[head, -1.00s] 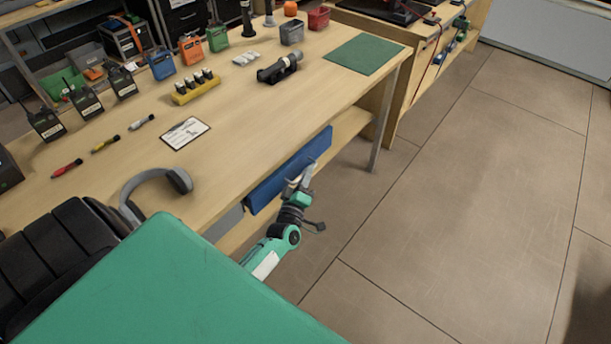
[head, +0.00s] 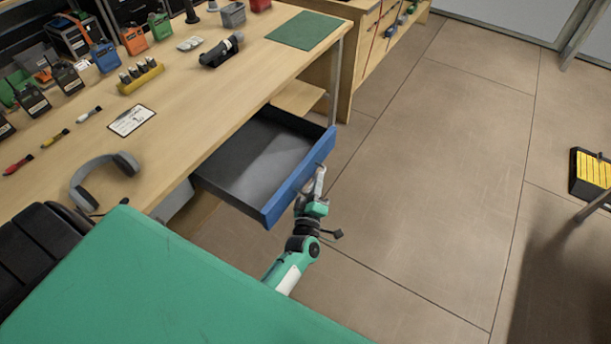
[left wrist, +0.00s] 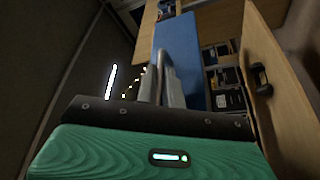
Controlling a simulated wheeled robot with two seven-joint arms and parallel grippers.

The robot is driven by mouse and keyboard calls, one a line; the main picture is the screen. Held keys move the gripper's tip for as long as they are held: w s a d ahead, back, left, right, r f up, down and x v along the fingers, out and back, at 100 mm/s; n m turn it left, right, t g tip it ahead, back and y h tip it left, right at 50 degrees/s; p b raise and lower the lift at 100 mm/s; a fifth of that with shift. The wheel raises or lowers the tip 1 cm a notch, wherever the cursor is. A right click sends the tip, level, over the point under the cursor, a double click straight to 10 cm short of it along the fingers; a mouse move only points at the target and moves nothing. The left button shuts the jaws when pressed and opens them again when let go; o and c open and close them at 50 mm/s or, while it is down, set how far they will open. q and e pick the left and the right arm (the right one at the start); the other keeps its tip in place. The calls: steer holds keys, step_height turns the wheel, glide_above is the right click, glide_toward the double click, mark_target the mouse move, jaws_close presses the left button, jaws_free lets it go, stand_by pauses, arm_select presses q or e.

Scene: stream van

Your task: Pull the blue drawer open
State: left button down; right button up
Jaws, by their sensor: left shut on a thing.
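The blue drawer (head: 300,178) sticks well out from under the wooden workbench (head: 200,135) in the head view. Its grey inside shows and looks empty. My left gripper (head: 318,172) is at the outer face of the blue front, shut on the drawer's handle, which the fingers mostly hide. In the left wrist view the blue front (left wrist: 177,50) stands just beyond the fingers (left wrist: 160,82). My right gripper is not in view.
Headphones (head: 100,175), a clipboard (head: 131,120), radios and a green mat (head: 304,31) lie on the bench. A black chair (head: 40,250) stands at lower left. The floor right of the drawer is clear; a black and yellow case (head: 590,172) lies far right.

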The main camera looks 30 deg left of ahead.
arm_select(q)
steer(key=shift+d, duration=0.2)
steer(key=c, duration=1.5)
jaws_free()
